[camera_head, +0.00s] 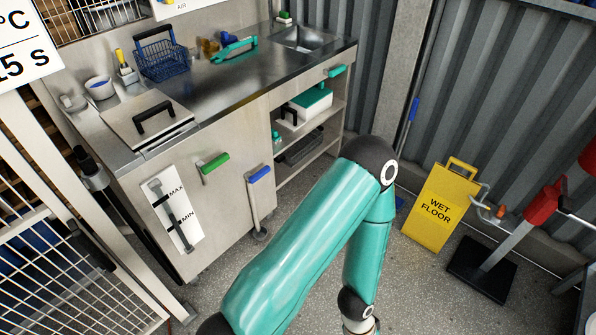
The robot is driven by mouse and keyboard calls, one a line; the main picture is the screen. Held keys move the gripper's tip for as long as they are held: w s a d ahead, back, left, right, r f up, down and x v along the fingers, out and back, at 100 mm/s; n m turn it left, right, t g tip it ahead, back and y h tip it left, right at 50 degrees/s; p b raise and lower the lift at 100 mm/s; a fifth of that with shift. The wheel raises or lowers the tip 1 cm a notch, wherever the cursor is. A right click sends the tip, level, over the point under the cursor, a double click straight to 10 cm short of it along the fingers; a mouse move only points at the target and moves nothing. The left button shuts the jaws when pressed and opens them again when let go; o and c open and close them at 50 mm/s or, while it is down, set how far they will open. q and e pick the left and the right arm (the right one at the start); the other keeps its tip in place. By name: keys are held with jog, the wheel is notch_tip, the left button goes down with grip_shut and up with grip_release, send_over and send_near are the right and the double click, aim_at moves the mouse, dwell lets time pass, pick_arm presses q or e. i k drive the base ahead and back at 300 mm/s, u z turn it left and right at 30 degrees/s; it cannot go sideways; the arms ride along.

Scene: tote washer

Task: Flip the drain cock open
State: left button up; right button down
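Two lever handles stick out from the front of the steel washer cabinet (225,205). One is a green-gripped lever (215,163) beside the level gauge. The other is a blue-gripped lever (260,175) lower and to the right, with a grey metal part running down below it. I cannot tell which is the drain cock, or whether either is open. My teal arm reaches up from the bottom and bends down at its elbow, to the right of the levers. Its wrist meets the bottom edge. Neither gripper's fingers show.
A MAX/MIN level gauge (172,209) is left of the levers. A black-handled lid (146,119) and a blue basket (162,60) are on top. A yellow wet-floor sign (440,207) stands right of my arm. A white wire rack (60,270) fills the lower left.

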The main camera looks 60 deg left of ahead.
aim_at(252, 179)
jog(key=z, duration=0.15)
jog(key=i, duration=1.1)
jog(key=u, duration=1.55)
jog(key=i, duration=0.2)
jog(key=u, duration=2.15)
jog(key=k, duration=0.65)
jog(key=u, duration=0.3)
jog(key=i, duration=1.45)
jog(key=z, duration=0.1)
